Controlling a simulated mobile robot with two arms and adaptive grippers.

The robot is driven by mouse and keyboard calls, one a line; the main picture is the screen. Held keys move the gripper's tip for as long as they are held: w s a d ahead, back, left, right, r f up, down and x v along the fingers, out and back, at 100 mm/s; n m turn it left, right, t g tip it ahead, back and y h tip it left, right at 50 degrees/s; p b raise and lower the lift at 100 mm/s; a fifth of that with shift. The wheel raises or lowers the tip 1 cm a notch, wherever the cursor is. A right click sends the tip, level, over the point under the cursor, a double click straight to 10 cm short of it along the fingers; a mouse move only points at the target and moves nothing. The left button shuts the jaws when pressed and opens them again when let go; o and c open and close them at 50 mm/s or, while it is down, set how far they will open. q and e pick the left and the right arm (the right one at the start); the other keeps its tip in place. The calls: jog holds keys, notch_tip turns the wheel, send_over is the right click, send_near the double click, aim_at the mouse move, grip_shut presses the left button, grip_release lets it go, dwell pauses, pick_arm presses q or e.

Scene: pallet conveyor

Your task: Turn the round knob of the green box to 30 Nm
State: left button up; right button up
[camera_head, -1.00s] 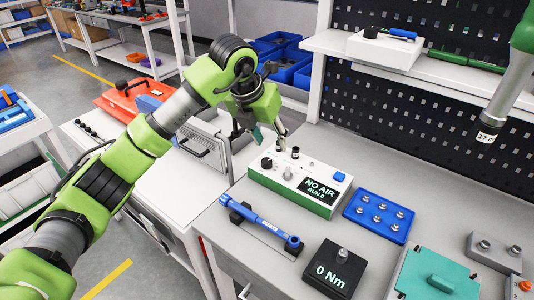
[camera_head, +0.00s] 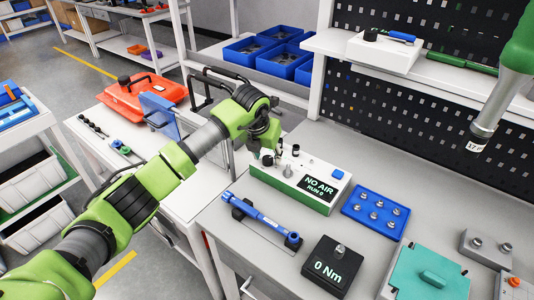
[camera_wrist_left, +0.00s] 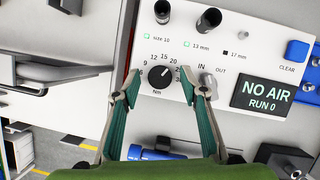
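The green box (camera_head: 300,205) has a white top and a display reading NO AIR, RUN 0. Its round black knob (camera_wrist_left: 160,76) shows in the left wrist view, with a Nm scale whose readable marks include 12, 15 and 20. The knob's white line appears to point up and right, near 20; the marks further right are partly hidden by a finger. My left gripper (camera_wrist_left: 160,88) is open, one fingertip on each side of the knob, with gaps visible. In the head view, my left gripper (camera_head: 267,152) is over the box's left end. My right gripper is not in view.
Black posts (camera_wrist_left: 209,19) rise near the knob, and a small metal fitting (camera_wrist_left: 207,84) is beside the right finger. A blue torque wrench (camera_head: 258,220), a black 0 Nm block (camera_head: 332,268) and a blue tray of fittings (camera_head: 375,213) lie around the box.

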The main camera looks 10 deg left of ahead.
pick_arm(q)
jog(key=shift+w+f, duration=0.1)
jog(key=shift+f, duration=0.15)
jog(key=c, duration=1.1)
